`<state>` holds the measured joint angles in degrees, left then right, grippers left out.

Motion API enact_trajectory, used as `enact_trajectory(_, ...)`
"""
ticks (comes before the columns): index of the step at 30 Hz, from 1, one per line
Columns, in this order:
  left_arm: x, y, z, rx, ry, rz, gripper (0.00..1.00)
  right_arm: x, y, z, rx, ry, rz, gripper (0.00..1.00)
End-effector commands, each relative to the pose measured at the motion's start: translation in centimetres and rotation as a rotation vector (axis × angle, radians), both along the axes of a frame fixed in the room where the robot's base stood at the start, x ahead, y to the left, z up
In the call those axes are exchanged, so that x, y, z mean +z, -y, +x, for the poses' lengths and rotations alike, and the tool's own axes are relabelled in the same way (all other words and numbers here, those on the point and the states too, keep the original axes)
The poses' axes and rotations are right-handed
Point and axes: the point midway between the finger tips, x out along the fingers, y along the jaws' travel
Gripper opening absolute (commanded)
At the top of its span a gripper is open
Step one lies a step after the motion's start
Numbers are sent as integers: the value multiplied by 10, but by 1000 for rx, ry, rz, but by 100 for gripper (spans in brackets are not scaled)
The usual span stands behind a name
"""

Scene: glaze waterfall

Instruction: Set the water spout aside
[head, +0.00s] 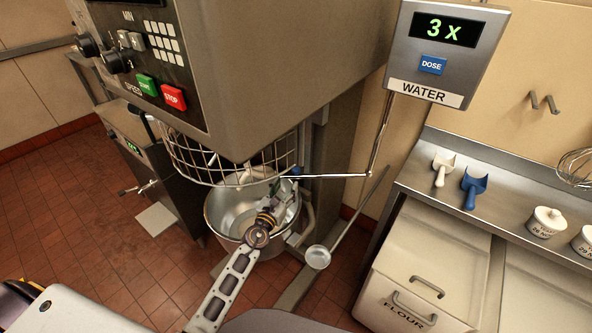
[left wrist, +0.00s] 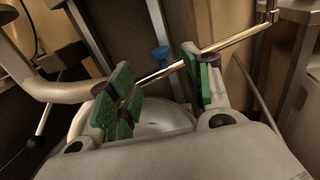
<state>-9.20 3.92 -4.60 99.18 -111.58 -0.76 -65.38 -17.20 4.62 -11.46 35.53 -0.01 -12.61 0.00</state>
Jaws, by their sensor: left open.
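The water spout (head: 335,176) is a thin metal pipe. It hangs from the water meter (head: 447,45), bends at an elbow and runs left to the mixer, with its end over the steel bowl (head: 222,210). A blue piece (head: 296,171) shows near its end. My left gripper (head: 279,187) is at that end, just above the bowl. In the left wrist view its green-padded fingers (left wrist: 160,82) are apart, and the spout (left wrist: 226,43) runs across between them; whether either pad touches it I cannot tell. My right gripper is not in view.
The mixer's wire guard (head: 225,160) is close beside my left gripper. A ladle-like round piece on a rod (head: 318,257) is to the right of the bowl.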

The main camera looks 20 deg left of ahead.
Motion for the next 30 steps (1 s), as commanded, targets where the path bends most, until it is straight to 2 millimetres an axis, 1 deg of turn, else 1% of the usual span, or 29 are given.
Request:
enact_trajectory(6, 1, 1, 18, 0, 2, -2, 50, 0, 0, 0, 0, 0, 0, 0)
enact_trajectory(30, 0, 6, 81, 0, 1, -2, 50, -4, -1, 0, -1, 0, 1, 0)
